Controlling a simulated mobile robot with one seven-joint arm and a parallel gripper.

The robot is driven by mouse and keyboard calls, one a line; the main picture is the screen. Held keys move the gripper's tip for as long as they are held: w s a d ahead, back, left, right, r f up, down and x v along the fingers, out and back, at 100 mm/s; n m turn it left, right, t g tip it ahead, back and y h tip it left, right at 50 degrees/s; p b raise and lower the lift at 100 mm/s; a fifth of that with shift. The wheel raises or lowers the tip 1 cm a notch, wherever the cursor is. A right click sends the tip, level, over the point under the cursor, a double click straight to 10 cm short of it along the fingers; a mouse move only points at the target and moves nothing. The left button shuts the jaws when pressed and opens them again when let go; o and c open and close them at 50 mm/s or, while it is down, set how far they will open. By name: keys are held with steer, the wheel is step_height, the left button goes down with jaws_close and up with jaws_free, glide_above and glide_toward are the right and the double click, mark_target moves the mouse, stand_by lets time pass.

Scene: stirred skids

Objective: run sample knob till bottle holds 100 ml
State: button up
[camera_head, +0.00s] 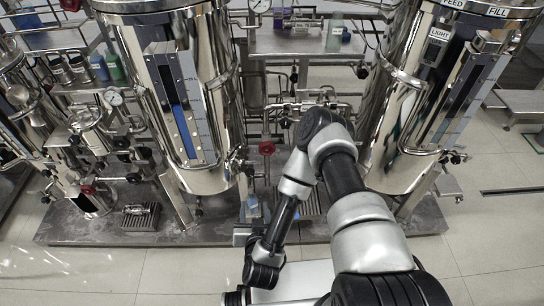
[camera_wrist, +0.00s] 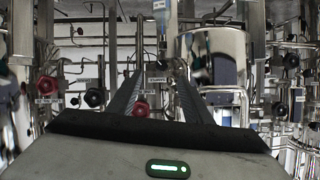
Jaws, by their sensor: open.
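My gripper (camera_wrist: 155,68) is open in the wrist view, its two dark fingers reaching forward with nothing held between them. A red knob (camera_wrist: 142,108) shows beyond and between the fingers, apart from them as far as I can tell. A small label (camera_wrist: 157,80) sits just above it, too small to read, so I cannot tell which knob is the sample knob. In the head view a small clear bottle with a bluish tint (camera_head: 253,209) stands low between the two large tanks, just beyond my gripper (camera_head: 244,235). Its fill level cannot be read.
Two large steel tanks, left (camera_head: 190,100) and right (camera_head: 435,100), flank the piping. Other knobs are close in the wrist view: a red one (camera_wrist: 47,86) and a black one (camera_wrist: 95,97) to the left. The tiled floor (camera_head: 110,270) in front of the skid is clear.

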step_height(320, 180, up, 2)
steer(key=b, duration=0.4)
glide_toward(250, 174)
steer(key=shift+m, duration=0.4)
steer(key=x, duration=0.7)
steer(key=shift+w+f, duration=0.4)
steer(key=shift+w, duration=0.5)
steer(key=shift+c, duration=0.5)
steer(key=c, duration=1)
